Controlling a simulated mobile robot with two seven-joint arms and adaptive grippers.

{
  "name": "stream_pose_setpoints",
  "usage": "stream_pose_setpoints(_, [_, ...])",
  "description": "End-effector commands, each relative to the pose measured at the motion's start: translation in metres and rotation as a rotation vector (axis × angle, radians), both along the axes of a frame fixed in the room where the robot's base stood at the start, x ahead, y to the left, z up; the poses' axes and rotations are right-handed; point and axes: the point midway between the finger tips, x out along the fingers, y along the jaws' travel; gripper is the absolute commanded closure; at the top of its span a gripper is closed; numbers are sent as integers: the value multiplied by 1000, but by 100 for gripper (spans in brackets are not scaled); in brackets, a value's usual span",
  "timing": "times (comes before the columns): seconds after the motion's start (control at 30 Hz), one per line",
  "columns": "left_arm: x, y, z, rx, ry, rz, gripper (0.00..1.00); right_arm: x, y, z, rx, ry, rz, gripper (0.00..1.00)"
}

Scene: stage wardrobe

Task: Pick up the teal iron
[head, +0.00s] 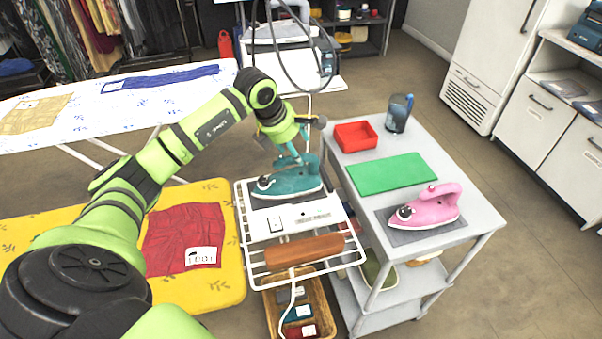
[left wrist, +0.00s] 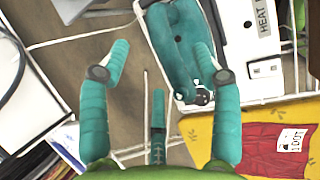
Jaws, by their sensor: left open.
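The teal iron (head: 290,182) sits on a dark pad on the white wire-framed rest labelled as a heat rest (head: 305,217), in the middle of the head view. My left gripper (head: 293,160) is just above it, fingers pointing down. In the left wrist view the gripper (left wrist: 162,47) has its fingers spread wide, with the teal iron (left wrist: 184,52) beyond them and toward the right finger. The fingers do not close on the iron, and I cannot tell if they touch it. My right gripper is not in view.
A yellow board (head: 196,285) with red cloth (head: 180,240) lies left. A brown roll (head: 304,249) sits on the rest's front.

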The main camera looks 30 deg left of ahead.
Motion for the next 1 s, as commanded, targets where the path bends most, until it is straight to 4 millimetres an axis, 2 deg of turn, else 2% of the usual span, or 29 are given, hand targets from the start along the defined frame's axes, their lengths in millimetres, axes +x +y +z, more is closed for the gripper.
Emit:
stream_pose_setpoints(0.03, [2, -1, -3, -2, 3, 0, 36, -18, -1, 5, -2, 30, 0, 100])
stream_pose_setpoints(0.1, [6, -3, -12, -4, 5, 0, 36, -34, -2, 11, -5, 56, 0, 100])
stream_pose_setpoints(0.23, [14, -5, -32, -5, 3, 1, 36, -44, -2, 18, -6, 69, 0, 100])
stream_pose_setpoints(0.33, [18, -5, -41, -3, 1, 0, 36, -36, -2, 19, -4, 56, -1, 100])
stream_pose_setpoints(0.4, [19, -5, -44, -2, 1, -1, 36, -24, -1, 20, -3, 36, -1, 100])
stream_pose_setpoints(0.5, [20, -5, -45, 0, -1, -1, 36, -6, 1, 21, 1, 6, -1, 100])
stream_pose_setpoints(0.6, [19, -5, -45, 0, -1, -1, 36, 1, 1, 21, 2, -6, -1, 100])
stream_pose_setpoints(0.77, [19, -5, -45, 0, -1, -1, 100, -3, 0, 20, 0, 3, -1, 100])
stream_pose_setpoints(1.0, [20, -5, -43, -1, -5, -1, 100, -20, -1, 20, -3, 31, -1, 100])
